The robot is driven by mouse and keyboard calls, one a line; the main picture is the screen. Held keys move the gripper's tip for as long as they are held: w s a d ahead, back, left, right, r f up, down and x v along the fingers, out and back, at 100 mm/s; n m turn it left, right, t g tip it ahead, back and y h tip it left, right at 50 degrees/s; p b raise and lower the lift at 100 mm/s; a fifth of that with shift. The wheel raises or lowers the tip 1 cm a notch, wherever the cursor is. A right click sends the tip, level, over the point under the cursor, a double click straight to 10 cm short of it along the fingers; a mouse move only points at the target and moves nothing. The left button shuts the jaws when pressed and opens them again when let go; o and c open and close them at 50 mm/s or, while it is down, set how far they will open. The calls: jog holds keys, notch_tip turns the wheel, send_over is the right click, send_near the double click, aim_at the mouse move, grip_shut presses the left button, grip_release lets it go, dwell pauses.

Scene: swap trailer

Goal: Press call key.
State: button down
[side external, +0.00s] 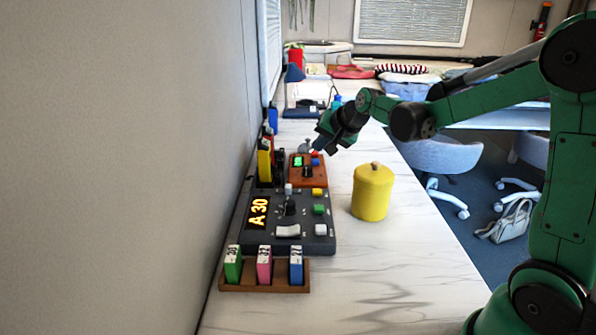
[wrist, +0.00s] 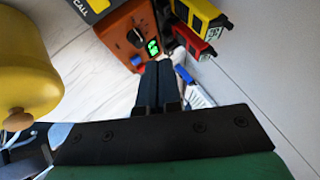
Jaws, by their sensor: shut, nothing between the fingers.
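The dark grey console (side external: 262,239) lies on the white worktop, its display reading "A 30". It carries a yellow key (side external: 317,192), a green key (side external: 319,209), white keys and a black knob. In the wrist view a "CALL" label shows on the console corner (wrist: 76,10) beside the yellow key (wrist: 98,5), cut off by the top edge. My gripper (side external: 317,148) is shut and empty, its fingers pointing down above the far side of the orange box (side external: 297,170), beyond the console. In the wrist view its fingertips (wrist: 158,70) are beside the box's green display.
A yellow lidded canister (side external: 372,195) stands right of the console. A wooden rack (side external: 264,284) with coloured blocks is at the near end. Yellow and red upright holders (side external: 264,162) stand by the wall. The front right worktop is clear.

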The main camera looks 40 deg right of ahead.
aim_at(319, 192)
jog(key=shift+f, duration=4.3)
jog(key=shift+f, duration=0.1)
jog(key=shift+f, duration=0.3)
jog(key=shift+f, duration=0.5)
jog(key=shift+r, duration=0.95)
jog(key=shift+r, duration=2.5)
jog(key=shift+a, duration=0.1)
